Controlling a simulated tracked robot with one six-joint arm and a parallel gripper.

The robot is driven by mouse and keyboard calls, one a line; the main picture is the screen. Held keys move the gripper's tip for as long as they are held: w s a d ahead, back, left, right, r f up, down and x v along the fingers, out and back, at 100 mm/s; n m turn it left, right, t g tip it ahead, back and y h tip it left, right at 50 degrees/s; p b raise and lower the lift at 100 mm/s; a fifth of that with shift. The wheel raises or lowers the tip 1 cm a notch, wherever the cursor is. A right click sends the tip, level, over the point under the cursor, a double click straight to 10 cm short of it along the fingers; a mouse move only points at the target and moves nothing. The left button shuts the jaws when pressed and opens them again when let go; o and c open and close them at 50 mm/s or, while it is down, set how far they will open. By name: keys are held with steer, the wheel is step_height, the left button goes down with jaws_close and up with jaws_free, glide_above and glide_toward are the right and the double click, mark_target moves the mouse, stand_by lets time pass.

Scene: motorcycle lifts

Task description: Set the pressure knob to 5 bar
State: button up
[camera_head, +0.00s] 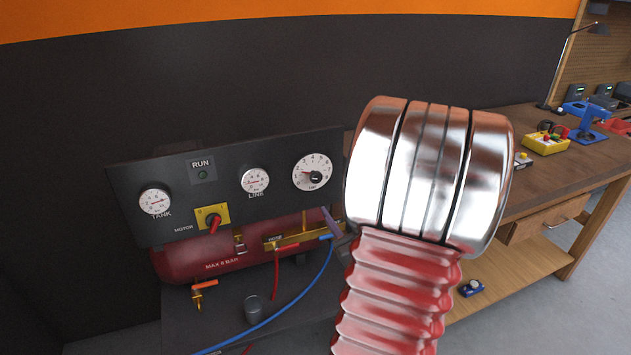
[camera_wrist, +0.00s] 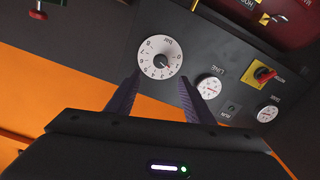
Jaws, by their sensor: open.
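The pressure knob (camera_head: 316,175) is a small dark knob in the middle of a white dial (camera_head: 312,187) marked in bar, at the right end of the dark panel. In the wrist view the picture is turned over; the knob (camera_wrist: 160,60) and its dial show near the top centre. Its red pointer is at the low end of the scale, around 1; the exact reading is too small to tell. My gripper (camera_wrist: 159,76) is open and empty, its two purple fingers apart on either side below the dial. In the head view my arm hides most of it; one fingertip shows right below the dial.
The panel (camera_head: 130,185) also carries a TANK gauge (camera_head: 155,201), a LINE gauge (camera_head: 255,180) and a red motor switch (camera_head: 214,222) on a yellow plate. A red tank (camera_head: 185,262), hoses and brass fittings sit below. A wooden bench (camera_head: 545,185) stands at right.

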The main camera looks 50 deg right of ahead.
mark_target(318, 179)
stand_by(0.4)
steer(key=x, duration=1.3)
steer(key=shift+w+d, duration=0.1)
steer(key=shift+w, duration=0.1)
steer(key=shift+c, duration=0.5)
steer(key=c, duration=0.9)
steer(key=shift+s+d, duration=0.1)
steer(key=shift+d, duration=0.1)
steer(key=shift+c, duration=0.3)
steer(key=shift+a, duration=0.1)
